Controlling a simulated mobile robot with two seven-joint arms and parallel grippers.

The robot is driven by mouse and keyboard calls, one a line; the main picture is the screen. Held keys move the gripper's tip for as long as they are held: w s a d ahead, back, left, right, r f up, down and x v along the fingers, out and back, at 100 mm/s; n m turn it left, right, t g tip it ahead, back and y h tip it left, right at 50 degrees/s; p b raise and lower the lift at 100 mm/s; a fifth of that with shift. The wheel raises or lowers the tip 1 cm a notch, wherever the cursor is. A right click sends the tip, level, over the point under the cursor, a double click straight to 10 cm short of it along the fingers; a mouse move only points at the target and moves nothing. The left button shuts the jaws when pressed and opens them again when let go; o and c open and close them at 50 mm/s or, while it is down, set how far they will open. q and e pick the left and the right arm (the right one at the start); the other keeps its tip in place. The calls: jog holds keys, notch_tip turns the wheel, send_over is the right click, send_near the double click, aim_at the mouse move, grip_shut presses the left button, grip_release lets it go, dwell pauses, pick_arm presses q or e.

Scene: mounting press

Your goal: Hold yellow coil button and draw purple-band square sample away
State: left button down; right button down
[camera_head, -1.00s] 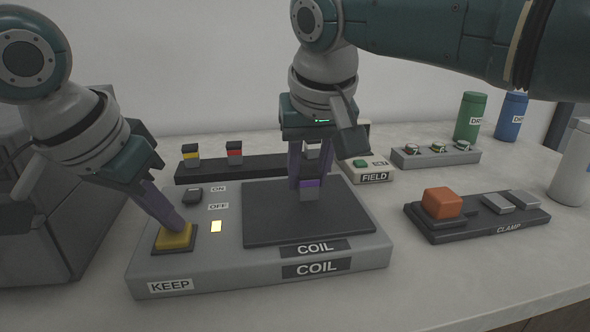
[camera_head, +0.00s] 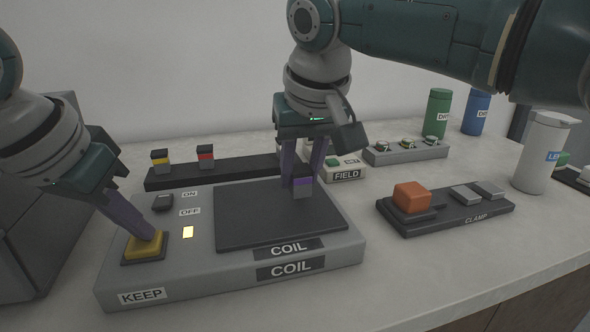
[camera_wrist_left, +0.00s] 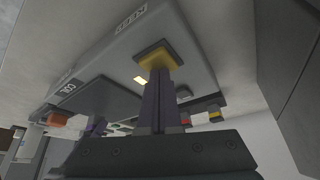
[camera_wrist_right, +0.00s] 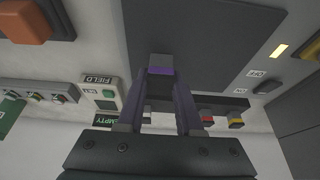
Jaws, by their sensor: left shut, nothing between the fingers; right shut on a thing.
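The yellow coil button (camera_head: 145,246) sits at the left of the grey COIL unit (camera_head: 230,272). My left gripper (camera_head: 150,236) is shut and empty, with its fingertips on the button; the left wrist view shows the contact on the yellow cap (camera_wrist_left: 158,57). The purple-band square sample (camera_head: 303,188) is grey with a purple band near its top. It stands on the dark plate (camera_head: 250,232), towards its right side. My right gripper (camera_head: 303,180) is shut on it from above. In the right wrist view the sample (camera_wrist_right: 161,70) is between the fingertips. A yellow lamp (camera_head: 188,232) is lit beside the button.
A dark rack behind the unit (camera_head: 230,170) holds a yellow-band sample (camera_head: 160,160) and a red-band sample (camera_head: 205,156). The FIELD box (camera_head: 346,166) stands behind right. A CLAMP unit (camera_head: 445,212) with an orange button (camera_head: 411,197) is at right. Bottles (camera_head: 437,114) stand farther back.

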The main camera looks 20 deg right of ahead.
jog(key=d+r, duration=0.5)
jog(key=r, duration=0.4)
dwell(1.2)
jog(key=shift+r, duration=0.15)
jog(key=d+r, duration=0.3)
jog(key=r, duration=0.5)
jog(key=shift+r, duration=0.4)
dwell(0.6)
